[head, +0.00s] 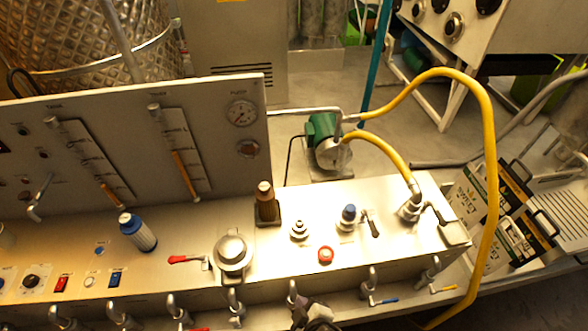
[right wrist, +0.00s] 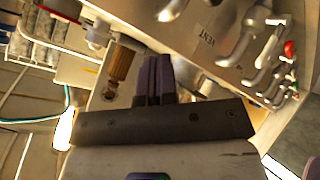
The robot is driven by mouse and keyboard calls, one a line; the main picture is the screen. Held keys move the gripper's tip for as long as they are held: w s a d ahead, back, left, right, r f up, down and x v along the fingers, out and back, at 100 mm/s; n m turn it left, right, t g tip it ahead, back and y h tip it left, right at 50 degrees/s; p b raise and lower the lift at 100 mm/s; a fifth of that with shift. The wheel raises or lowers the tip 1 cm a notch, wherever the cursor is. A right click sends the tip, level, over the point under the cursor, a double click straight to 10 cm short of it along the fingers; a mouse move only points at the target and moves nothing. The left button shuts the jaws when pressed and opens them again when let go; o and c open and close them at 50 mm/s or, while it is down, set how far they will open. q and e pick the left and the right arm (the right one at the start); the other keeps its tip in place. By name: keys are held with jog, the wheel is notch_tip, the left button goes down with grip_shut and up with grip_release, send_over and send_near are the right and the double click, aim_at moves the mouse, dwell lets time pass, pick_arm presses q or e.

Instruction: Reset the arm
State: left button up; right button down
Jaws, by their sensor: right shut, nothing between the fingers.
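My right gripper (head: 312,314) shows at the bottom edge of the head view, beside the front pipes of a steel machine. Its fingers are together with nothing between them. In the right wrist view the two dark fingers (right wrist: 154,78) stand side by side, closed, in front of the machine's panel (right wrist: 190,78), which carries the word VENT. Most of my right arm is outside the head view. My left gripper is in neither view.
The steel machine (head: 200,225) carries a red button (head: 325,255), a red-handled valve (head: 187,260) and a blue-topped fitting (head: 348,217). Bent pipes (head: 235,303) line its front. A yellow hose (head: 488,150) loops at the right. Boxes (head: 520,228) lie beyond it.

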jog(key=s+d+r+m+g+h, duration=0.1)
jog(key=d+r+m+g+h, duration=0.1)
jog(key=d+r+m, duration=0.5)
jog(key=s+d+m+g+h, duration=0.1)
jog(key=s+d+m+g, duration=0.15)
jog(key=s+d, duration=0.8)
jog(key=s+d+f+m+g, duration=0.1)
jog(key=s+d+f+g, duration=0.1)
jog(key=s+f, duration=0.35)
pick_arm(q)
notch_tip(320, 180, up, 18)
jog(key=p, duration=1.8)
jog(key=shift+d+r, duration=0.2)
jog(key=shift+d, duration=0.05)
pick_arm(e)
jog(key=w+v, duration=0.2)
jog(key=v, duration=0.7)
jog(key=w+a+r+v, duration=0.1)
jog(key=v, duration=0.9)
jog(key=shift+w+a+r+h, duration=0.2)
jog(key=shift+w+a+h, duration=0.1)
jog(key=shift+w+h, duration=0.1)
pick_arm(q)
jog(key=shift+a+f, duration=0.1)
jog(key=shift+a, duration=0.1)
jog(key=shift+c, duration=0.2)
